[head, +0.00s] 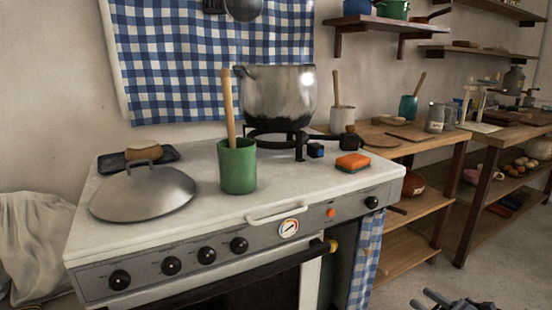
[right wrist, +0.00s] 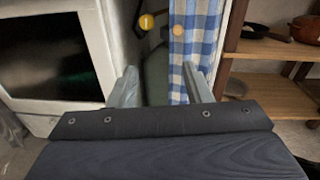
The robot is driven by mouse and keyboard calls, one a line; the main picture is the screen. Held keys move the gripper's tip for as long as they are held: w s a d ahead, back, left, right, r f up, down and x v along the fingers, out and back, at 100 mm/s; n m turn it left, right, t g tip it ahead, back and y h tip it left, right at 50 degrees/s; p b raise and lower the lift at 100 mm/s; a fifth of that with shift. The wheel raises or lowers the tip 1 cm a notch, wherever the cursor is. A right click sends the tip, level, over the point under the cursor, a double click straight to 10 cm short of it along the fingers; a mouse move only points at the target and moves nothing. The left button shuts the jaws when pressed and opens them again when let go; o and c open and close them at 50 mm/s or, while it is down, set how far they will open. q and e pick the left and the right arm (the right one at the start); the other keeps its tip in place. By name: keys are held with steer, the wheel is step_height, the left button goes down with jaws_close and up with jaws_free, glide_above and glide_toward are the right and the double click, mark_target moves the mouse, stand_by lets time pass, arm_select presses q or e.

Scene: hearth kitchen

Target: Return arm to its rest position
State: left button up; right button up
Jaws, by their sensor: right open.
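My right gripper (head: 445,300) shows only in part at the bottom right of the head view, low over the floor and to the right of the stove. In the right wrist view its two fingers (right wrist: 161,80) stand apart with nothing between them. Behind them are the blue-checked cloth (right wrist: 194,45) and the front of the stove (right wrist: 60,104). My left gripper does not show in either view.
The white stove (head: 285,205) carries a steel pot (head: 283,95), a green cup (head: 237,168) with a wooden handle in it, a metal lid (head: 143,192) and an orange sponge (head: 352,162). A wooden shelf unit (head: 420,205) stands right of it. Floor (head: 470,270) is open in front.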

steer(key=s+a+r+n+g+y, duration=0.2)
steer(key=s+a+r+n+g, duration=0.25)
steer(key=a+n, duration=0.35)
steer(key=s+a+r+n+g+y, duration=0.1)
steer(key=s+a+r+n+g, duration=0.4)
steer(key=a, duration=0.6)
steer(key=s+a+f+n+h, duration=0.15)
steer(key=s+n+h, duration=0.25)
steer(key=s+n, duration=0.4)
steer(key=s+a+n+h, duration=0.3)
steer(key=s+n, duration=0.4)
steer(key=s, duration=0.2)
step_height(320, 180, up, 30)
steer(key=p, duration=2.9)
steer(key=shift+s+d, duration=0.2)
steer(key=shift+s, duration=0.05)
steer(key=shift+f+g, duration=0.15)
steer(key=shift+g, duration=0.1)
steer(key=shift+d, duration=0.1)
